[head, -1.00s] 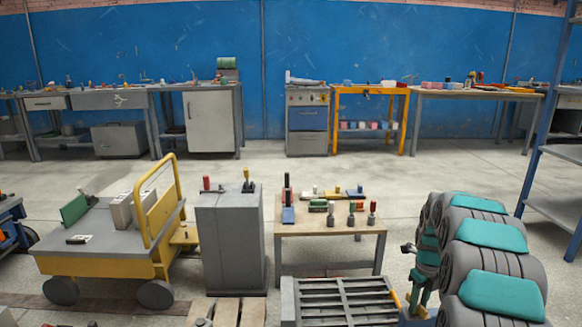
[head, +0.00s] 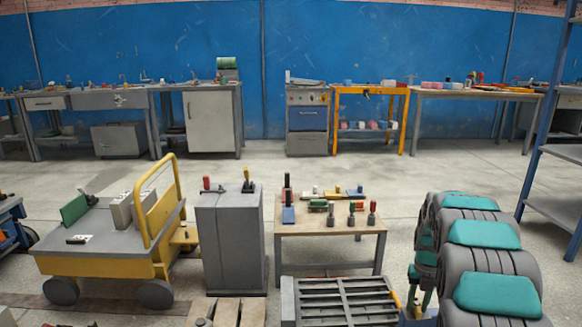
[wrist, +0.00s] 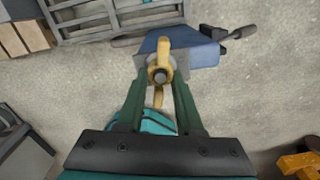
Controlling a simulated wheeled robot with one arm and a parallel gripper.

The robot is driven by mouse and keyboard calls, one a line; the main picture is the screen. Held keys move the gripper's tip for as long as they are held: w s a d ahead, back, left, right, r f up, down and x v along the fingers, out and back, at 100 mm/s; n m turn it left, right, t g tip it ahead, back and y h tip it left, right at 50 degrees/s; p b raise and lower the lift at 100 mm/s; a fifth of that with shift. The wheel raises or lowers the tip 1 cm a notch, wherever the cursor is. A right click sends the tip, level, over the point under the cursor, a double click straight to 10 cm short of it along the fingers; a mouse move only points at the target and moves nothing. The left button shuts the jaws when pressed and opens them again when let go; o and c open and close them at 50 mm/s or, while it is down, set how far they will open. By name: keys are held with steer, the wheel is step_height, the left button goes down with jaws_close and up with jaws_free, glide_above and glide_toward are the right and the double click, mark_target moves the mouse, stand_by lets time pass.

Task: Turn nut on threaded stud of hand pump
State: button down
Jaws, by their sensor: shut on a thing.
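In the wrist view, the hand pump (wrist: 196,52) appears as a blue body with a dark lever reaching to the right. A yellow winged nut (wrist: 164,47) sits at the grey front end of the pump, one wing up and one wing down. The round end of the threaded stud (wrist: 159,76) shows at its centre. My gripper (wrist: 160,80) has its two dark green fingers on either side of the nut's middle, shut on it. The contact faces are hidden.
A grey slatted rack (head: 345,298) stands left of my arm in the head view. Behind it is a small table (head: 300,230) with tools. A grey cabinet (head: 230,240) and a yellow cart (head: 110,262) stand further left. Open concrete floor (head: 440,172) lies beyond.

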mark_target(417, 304)
steer(key=shift+c, duration=2.4)
jaws_free()
step_height(417, 304, up, 8)
steer(key=shift+f, duration=0.1)
